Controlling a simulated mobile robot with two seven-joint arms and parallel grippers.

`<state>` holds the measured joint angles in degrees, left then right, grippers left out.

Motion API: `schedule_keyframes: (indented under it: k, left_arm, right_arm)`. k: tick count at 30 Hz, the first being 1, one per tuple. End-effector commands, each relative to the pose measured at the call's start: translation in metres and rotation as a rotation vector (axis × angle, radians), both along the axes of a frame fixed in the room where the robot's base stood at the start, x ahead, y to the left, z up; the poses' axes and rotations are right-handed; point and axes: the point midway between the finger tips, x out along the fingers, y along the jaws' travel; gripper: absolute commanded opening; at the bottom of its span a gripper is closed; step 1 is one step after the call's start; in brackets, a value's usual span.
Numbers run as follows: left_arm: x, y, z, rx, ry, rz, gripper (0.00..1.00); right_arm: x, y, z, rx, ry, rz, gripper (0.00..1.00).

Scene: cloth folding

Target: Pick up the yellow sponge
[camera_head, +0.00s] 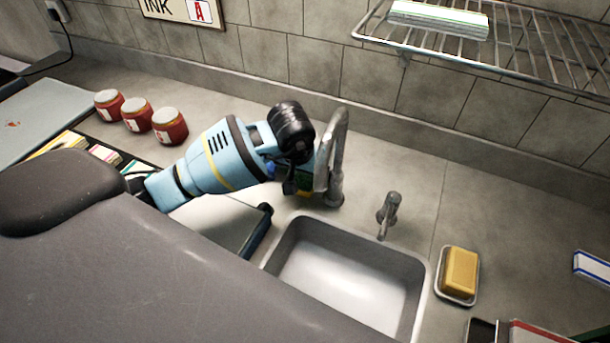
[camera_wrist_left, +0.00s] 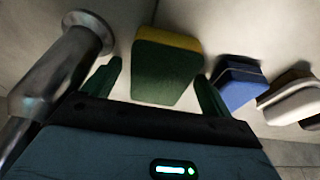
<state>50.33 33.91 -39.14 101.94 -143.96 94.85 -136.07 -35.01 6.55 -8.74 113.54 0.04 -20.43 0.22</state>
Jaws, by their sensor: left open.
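A sponge with a green face and a yellow edge (camera_wrist_left: 167,70) lies on the counter in the left wrist view, in front of my left gripper and between the lines of its fingers. My left gripper (camera_wrist_left: 160,84) is open, with one dark green finger to each side of the sponge; I cannot tell whether they touch it. In the head view my left gripper (camera_head: 304,181) is beside the curved tap, mostly hidden by its own wrist. A plain yellow block (camera_head: 461,270) rests in a small dish right of the sink. My right gripper is not in view.
The curved metal tap (camera_head: 337,150) stands close to my left gripper. The sink (camera_head: 345,285) and a small handle (camera_head: 389,212) are nearby. A blue block (camera_wrist_left: 238,84) lies right of the sponge. Three red jars (camera_head: 138,115) stand left; a wire shelf (camera_head: 540,50) hangs above.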

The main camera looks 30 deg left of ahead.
Motion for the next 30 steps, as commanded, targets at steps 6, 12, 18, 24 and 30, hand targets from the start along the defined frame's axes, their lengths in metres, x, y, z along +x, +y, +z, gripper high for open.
schedule_keyframes:
  k: [6,12,18,24,30]
  left_arm:
    - [-0.0001,0.0002,-0.0028,0.0,0.001,-0.001,0.83]
    - [-0.0001,0.0001,-0.0027,0.0,0.001,0.0,0.57]
    - [-0.0002,0.0001,-0.0028,0.0,0.001,0.0,0.37]
    - [-0.0002,0.0001,-0.0026,0.0,0.001,0.0,0.37]
    - [-0.0004,-0.0009,0.0017,-0.003,0.001,0.0,0.37]
  right_arm:
    - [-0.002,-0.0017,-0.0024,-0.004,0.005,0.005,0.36]
    - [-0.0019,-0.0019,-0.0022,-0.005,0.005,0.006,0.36]
    - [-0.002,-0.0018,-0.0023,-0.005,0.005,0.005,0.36]
    - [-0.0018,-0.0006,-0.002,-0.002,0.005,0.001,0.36]
    - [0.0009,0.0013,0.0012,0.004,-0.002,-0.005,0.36]
